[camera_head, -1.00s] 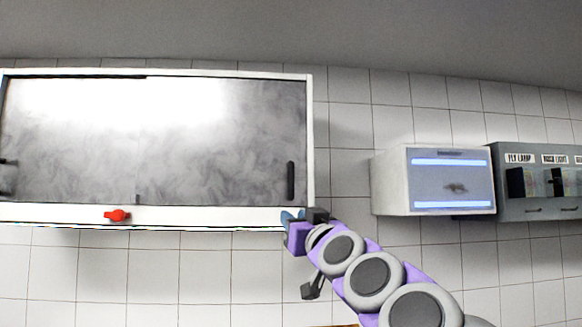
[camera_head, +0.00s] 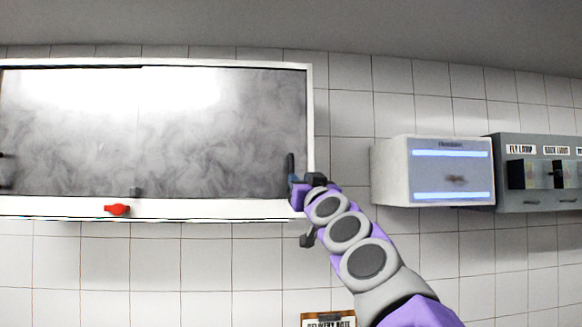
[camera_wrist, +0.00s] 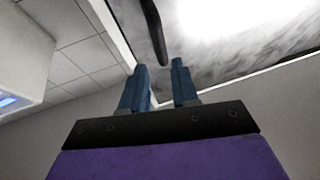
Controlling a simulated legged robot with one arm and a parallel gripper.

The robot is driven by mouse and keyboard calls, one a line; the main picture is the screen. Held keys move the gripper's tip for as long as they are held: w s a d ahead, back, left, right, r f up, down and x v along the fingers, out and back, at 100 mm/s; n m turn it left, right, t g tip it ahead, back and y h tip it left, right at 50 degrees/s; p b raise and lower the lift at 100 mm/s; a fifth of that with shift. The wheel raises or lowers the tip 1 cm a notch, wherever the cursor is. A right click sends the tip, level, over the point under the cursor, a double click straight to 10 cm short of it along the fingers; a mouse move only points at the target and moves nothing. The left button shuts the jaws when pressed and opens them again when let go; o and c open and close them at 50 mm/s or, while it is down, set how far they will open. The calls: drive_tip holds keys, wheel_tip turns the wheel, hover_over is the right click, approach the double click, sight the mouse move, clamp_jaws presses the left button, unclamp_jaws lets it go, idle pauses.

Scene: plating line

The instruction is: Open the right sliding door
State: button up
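The right sliding door (camera_head: 220,135) is a grey, smoky panel in a white-framed wall cabinet (camera_head: 60,208), and it looks shut. Its dark upright handle (camera_head: 291,163) is near the door's right edge. My gripper (camera_head: 292,184) is at the lower part of this handle in the head view and hides its lower end. In the wrist view, my gripper's two blue fingers (camera_wrist: 158,82) are apart with nothing between them. The black handle (camera_wrist: 153,30) shows just beyond the fingertips, in line with the gap. I cannot tell whether a finger touches it.
A red knob (camera_head: 116,210) is on the cabinet's lower rail. To the right are a white box (camera_head: 398,172) with blue light strips and a grey switch panel (camera_head: 540,198). A clipboard (camera_head: 328,320) shows at the bottom edge.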

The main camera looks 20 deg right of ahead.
sight(291, 170)
drive_tip(key=shift+p+x, duration=2.6)
drive_tip(key=shift+x, duration=1.9)
drive_tip(key=shift+c, duration=0.3)
clamp_jaws()
